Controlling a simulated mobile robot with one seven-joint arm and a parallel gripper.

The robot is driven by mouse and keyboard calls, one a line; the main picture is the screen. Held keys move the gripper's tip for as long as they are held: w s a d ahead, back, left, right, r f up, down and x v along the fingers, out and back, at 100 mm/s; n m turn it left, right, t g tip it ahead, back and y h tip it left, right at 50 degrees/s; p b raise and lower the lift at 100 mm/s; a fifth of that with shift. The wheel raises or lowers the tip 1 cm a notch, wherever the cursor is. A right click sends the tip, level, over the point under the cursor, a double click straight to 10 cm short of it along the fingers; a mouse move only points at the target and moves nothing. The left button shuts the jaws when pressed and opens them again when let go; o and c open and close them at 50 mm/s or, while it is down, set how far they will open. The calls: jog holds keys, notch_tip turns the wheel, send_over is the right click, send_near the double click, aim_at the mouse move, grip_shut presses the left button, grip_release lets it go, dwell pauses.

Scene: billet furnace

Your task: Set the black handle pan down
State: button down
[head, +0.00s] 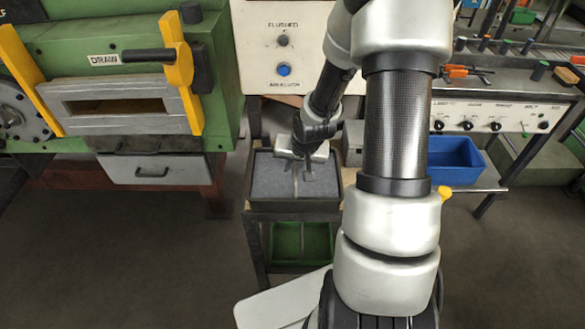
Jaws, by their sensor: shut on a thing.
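My gripper (297,172) points down over the dark-rimmed stand top (265,210), which has a grey speckled inside. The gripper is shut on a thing. A thin pale strip (296,187) shows below and between the fingertips. It is too small to tell whether it is part of the black handle pan. No pan shape or black handle is clear there, and the gripper and wrist hide part of the spot. I cannot tell whether the held thing touches the grey surface.
A green furnace (60,65) with a yellow-armed door marked DRAW and a grey drawer (155,168) stands at left. A control panel (284,50) with a blue button is behind the stand. A blue bin (455,160) is at right. A green tray (285,240) sits low in the stand.

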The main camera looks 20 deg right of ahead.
aim_at(295, 172)
jog(key=shift+w+f, duration=0.1)
jog(key=shift+f, duration=0.3)
jog(key=shift+f, duration=0.2)
jog(key=c, duration=1.8)
grip_release()
jog(key=shift+s+r, duration=0.2)
jog(key=shift+r, duration=0.35)
jog(key=shift+p+v, duration=1.55)
jog(key=shift+v, duration=4.05)
